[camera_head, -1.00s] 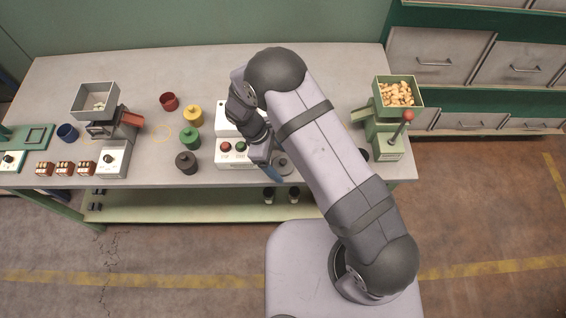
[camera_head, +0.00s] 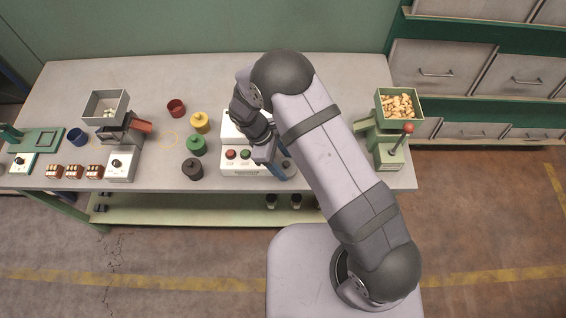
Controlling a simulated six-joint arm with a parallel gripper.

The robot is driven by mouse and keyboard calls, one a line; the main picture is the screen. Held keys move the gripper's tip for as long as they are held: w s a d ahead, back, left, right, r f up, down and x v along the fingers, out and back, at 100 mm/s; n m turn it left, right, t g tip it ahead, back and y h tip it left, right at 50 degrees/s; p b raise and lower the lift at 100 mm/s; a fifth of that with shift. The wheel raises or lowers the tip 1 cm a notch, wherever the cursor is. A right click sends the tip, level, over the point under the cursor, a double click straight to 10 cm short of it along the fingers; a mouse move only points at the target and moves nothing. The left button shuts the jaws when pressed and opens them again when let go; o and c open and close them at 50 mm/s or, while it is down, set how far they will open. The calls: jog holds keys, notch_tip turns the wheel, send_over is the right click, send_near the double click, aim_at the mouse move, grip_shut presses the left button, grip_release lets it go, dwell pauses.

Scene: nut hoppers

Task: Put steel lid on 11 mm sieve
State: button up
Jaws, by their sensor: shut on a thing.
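My gripper (camera_head: 277,168) is at the front of the bench, just right of the white box with the red and green buttons. It is shut on the steel lid (camera_head: 289,170), a small grey round piece that shows partly beside the fingers. My arm and wrist hide much of this spot, so I cannot tell whether the lid touches the bench. I cannot make out an 11 mm sieve; no size mark is readable, and my arm covers part of the bench.
The white button box (camera_head: 240,167) stands close left of my gripper. Black (camera_head: 192,169), green (camera_head: 196,146) and yellow (camera_head: 200,122) lidded pots stand further left, with a red cup (camera_head: 176,108). A grey hopper (camera_head: 106,106) is at left, a green nut hopper (camera_head: 399,105) at right.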

aim_at(285, 162)
notch_tip(285, 162, up, 6)
jog(key=p, duration=0.3)
jog(key=shift+p, duration=0.35)
jog(key=shift+w+d+f, duration=0.1)
jog(key=shift+d+f, duration=0.05)
jog(key=shift+d, duration=0.1)
jog(key=w+d+r+m+g+b, duration=0.2)
jog(key=w+r+m+b, duration=0.15)
jog(key=w, duration=0.45)
jog(key=w+a+r+m+t+y, duration=0.1)
jog(key=a+m, duration=0.5)
jog(key=m, duration=1)
jog(key=w+a+r+m+t+y, duration=0.2)
jog(key=w+a+r+m+y, duration=0.2)
jog(key=m, duration=1.2)
notch_tip(285, 162, up, 2)
jog(key=a+y, duration=0.2)
jog(key=y, duration=0.2)
jog(key=shift+a+r+t, duration=0.15)
jog(key=shift+t, duration=0.15)
jog(key=shift+m, duration=0.25)
